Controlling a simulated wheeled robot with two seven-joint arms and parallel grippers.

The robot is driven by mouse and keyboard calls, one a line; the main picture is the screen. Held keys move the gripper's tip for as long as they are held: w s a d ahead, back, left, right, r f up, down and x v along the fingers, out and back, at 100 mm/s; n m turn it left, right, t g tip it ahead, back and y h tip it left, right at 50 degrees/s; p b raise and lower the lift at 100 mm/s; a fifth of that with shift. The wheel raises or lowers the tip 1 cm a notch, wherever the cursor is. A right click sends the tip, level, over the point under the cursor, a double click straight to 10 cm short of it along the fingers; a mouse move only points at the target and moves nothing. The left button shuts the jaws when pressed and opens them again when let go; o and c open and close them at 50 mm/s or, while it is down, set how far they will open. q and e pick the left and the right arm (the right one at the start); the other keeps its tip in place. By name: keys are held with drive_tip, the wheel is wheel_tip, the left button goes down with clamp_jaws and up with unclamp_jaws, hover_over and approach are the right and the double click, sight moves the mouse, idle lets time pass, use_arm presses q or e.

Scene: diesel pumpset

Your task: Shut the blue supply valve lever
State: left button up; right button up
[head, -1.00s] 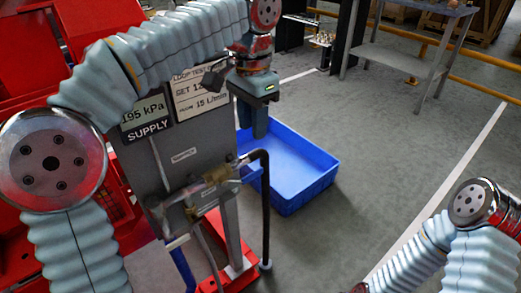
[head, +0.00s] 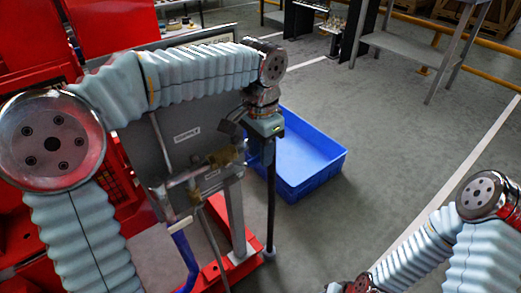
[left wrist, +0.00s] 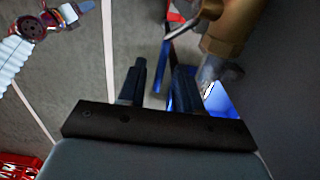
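The brass supply valve (head: 222,158) sits on pipework in front of the grey panel in the head view. It shows large at the top right of the left wrist view (left wrist: 228,28). A bright blue patch (left wrist: 218,104) shows beside the right finger, below the valve. I cannot tell whether it is the lever or the bin; the lever is not clear in the head view.
A blue bin (head: 310,160) stands on the floor behind the gripper. A dark upright pipe (head: 271,205) and a blue hose (head: 183,250) are close by. Red machinery (head: 35,50) is at left.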

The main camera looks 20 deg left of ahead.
use_arm(q)
clamp_jaws()
idle(1.4)
